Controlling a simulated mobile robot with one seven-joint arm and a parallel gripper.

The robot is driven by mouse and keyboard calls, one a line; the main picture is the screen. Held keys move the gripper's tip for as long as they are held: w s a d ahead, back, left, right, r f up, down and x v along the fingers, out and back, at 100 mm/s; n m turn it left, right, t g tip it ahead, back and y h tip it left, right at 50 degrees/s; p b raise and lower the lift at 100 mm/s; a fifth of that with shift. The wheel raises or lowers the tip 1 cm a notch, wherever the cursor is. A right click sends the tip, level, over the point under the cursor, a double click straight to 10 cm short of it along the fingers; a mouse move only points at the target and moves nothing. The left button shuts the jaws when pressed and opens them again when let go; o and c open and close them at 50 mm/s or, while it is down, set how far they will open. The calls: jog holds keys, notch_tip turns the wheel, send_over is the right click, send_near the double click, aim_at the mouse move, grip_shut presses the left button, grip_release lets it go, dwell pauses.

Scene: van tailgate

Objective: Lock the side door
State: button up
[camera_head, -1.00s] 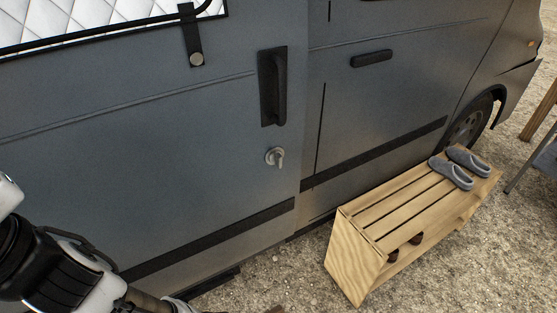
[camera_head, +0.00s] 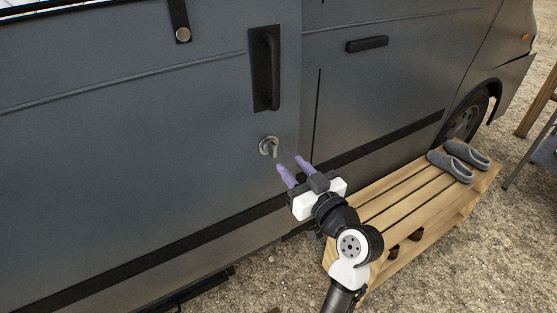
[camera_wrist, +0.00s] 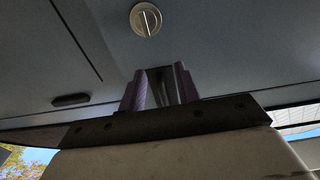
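The grey van side door (camera_head: 130,130) fills the left of the head view and looks shut. Its lock (camera_head: 268,146) is a round silver piece with a small key or thumb-turn standing out, below the black door handle (camera_head: 265,68). In the wrist view the lock (camera_wrist: 146,19) is a round disc with a bar across it, near the top. My gripper (camera_head: 290,167) has two purple fingers spread apart, empty, just below and right of the lock. The fingers (camera_wrist: 160,88) also show in the wrist view, apart from the lock and not touching it.
A wooden slatted bench (camera_head: 400,197) stands against the van at the right, with grey slippers (camera_head: 460,160) on top and dark shoes on its lower shelf. A front door handle (camera_head: 367,44) sticks out. Gravel lies around, and a dark step runs under the door.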

aim_at(275, 151)
jog(key=s+d+f, duration=0.2)
jog(key=d+f, duration=0.1)
jog(key=d, duration=0.1)
jog(key=shift+g, duration=0.3)
jog(key=p+x, duration=0.1)
jog(key=x, duration=0.3)
jog(key=p+x, duration=0.1)
jog(key=x, duration=0.4)
jog(key=p+x, duration=0.1)
jog(key=x, duration=0.3)
jog(key=shift+w+a+f, duration=0.15)
jog(key=shift+a+f, duration=0.1)
jog(key=shift+a, duration=0.05)
grip_shut()
